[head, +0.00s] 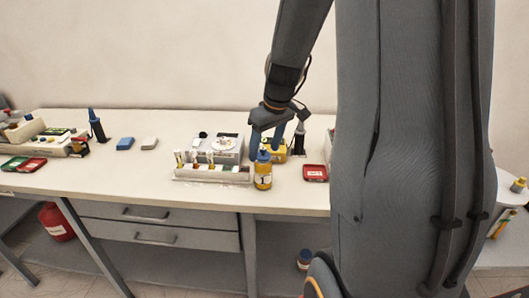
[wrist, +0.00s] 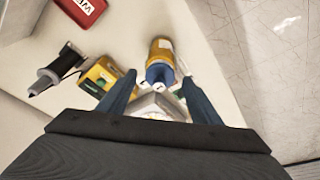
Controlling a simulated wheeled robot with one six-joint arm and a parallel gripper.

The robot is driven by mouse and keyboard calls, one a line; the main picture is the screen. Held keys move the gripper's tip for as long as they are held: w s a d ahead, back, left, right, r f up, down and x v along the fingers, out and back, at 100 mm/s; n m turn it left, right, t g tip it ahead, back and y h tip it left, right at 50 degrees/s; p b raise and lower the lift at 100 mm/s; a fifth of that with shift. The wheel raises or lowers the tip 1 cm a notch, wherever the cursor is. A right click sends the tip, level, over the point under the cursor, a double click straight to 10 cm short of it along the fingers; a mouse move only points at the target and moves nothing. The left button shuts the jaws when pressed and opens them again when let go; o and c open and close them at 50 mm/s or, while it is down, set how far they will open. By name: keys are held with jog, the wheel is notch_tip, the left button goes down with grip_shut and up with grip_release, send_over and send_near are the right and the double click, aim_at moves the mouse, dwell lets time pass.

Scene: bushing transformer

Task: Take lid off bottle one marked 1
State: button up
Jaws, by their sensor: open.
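A yellow bottle (head: 263,180) with a blue lid (head: 264,156) stands on the table near its front edge. Its label reads "1". My gripper (head: 266,142) is open over the bottle in the head view, with its two blue fingers pointing down by the lid. In the wrist view the blue lid (wrist: 160,72) and the yellow bottle (wrist: 161,48) show just beyond the fingertips of my gripper (wrist: 158,80), roughly between them. I cannot tell whether the fingers touch the lid.
A tray of small vials (head: 212,174) stands directly left of the bottle. A yellow device (head: 274,153) is close behind, and a red tray (head: 315,173) lies to the right. A dark upright tool (head: 299,138) stands behind. The table front edge is close.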

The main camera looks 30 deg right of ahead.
jog(key=c, duration=1.1)
